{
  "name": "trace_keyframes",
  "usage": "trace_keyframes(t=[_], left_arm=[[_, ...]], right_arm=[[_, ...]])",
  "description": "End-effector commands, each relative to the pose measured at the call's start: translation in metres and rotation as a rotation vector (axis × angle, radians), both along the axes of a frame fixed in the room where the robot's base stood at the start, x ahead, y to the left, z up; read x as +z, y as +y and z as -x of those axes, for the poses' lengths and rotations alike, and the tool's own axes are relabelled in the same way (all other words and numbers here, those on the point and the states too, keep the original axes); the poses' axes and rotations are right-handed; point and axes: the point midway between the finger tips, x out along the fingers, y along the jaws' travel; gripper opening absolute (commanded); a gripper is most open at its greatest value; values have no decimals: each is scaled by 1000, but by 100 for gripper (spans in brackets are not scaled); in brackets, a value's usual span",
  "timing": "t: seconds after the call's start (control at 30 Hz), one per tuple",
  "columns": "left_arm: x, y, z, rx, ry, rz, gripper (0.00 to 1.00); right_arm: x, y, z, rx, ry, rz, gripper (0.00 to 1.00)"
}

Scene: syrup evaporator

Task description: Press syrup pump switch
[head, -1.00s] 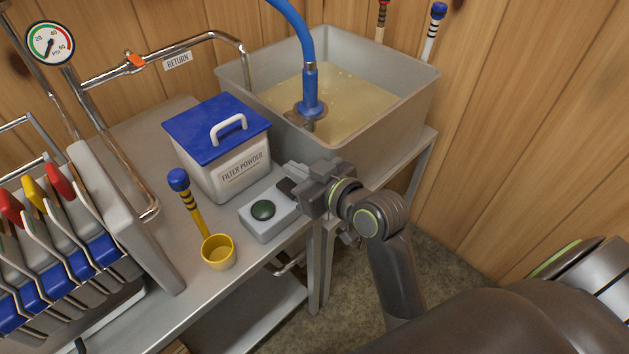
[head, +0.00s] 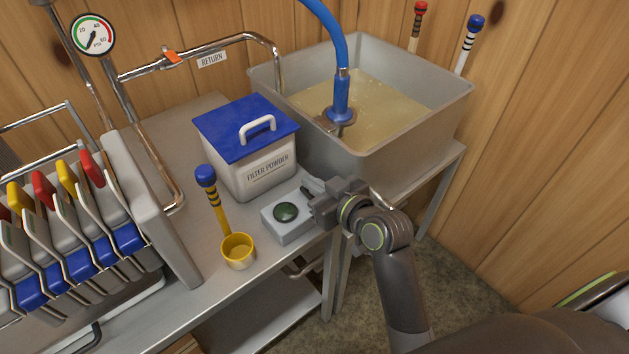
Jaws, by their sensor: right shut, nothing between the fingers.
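The pump switch is a small light-grey box (head: 275,232) with a round dark-green button (head: 287,212) on top. It sits near the front right edge of the steel table. My right gripper (head: 309,187) is shut and empty. Its fingertips are just behind and to the right of the green button, by the box's far right side. They look apart from the button, but their height above the box is hard to tell. My left gripper is not in view.
A white filter powder bin (head: 248,170) with a blue lid stands behind the switch. A yellow scoop (head: 238,252) is left of it. A steel syrup tank (head: 415,135) with a blue hose (head: 341,95) stands behind right. A plate filter press (head: 60,250) fills the left.

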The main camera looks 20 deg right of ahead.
Motion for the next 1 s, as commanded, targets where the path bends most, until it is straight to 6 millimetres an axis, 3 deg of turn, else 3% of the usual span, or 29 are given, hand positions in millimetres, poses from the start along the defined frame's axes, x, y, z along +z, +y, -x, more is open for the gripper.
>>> trace_keyframes(t=[0.1,0.2,1.0], left_arm=[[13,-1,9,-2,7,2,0],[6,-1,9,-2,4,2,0],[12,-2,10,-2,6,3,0]], right_arm=[[5,0,-1,0,44,15,0],[-2,0,-1,0,45,16,0],[0,6,-16,0,43,16,0]])
